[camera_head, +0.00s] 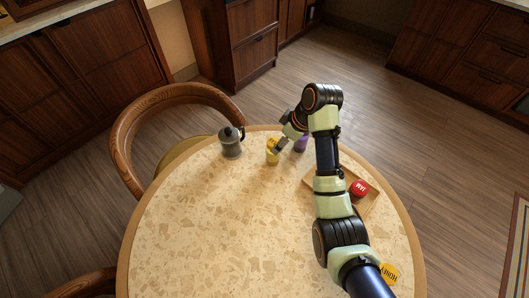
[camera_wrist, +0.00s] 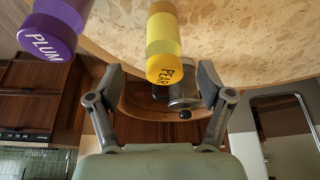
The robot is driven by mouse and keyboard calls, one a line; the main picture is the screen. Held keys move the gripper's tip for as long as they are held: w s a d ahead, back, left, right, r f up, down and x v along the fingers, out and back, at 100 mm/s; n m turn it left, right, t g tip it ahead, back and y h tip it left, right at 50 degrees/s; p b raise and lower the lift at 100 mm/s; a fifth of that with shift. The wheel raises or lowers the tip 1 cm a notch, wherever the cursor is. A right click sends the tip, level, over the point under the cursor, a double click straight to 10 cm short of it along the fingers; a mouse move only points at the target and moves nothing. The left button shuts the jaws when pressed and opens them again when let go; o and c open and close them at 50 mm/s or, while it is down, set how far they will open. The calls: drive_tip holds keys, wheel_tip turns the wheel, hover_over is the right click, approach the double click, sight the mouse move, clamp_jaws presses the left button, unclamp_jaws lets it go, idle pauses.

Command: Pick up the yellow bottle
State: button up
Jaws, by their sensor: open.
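The yellow bottle (camera_head: 272,152) stands near the far edge of the round table, just left of my gripper (camera_head: 283,142). In the wrist view the yellow bottle (camera_wrist: 163,45) shows with its cap lettered "PEAR", between and ahead of my two fingers. My gripper (camera_wrist: 158,85) is open, with the fingers spread apart on either side and nothing held. Whether a finger touches the bottle cannot be told. In the head view my gripper partly covers the bottle's right side.
A purple bottle (camera_head: 301,144), lettered "PLUM" in the wrist view (camera_wrist: 52,30), stands close by. A grey moka pot (camera_head: 231,146) stands to the left. A red-lidded jar (camera_head: 359,188) sits in a tray at right; a honey lid (camera_head: 390,273) is nearer. The table's left-front (camera_head: 220,235) is clear.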

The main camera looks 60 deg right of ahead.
sight(272, 160)
drive_tip(key=b+x, duration=0.1)
drive_tip(key=x, duration=0.1)
drive_tip(key=shift+a+f, duration=0.2)
drive_tip(key=shift+f, duration=0.15)
drive_tip(key=b+x, duration=0.3)
drive_tip(key=x, duration=0.2)
drive_tip(key=shift+w+a, duration=0.1)
drive_tip(key=shift+c, duration=0.3)
drive_tip(key=c, duration=1.3)
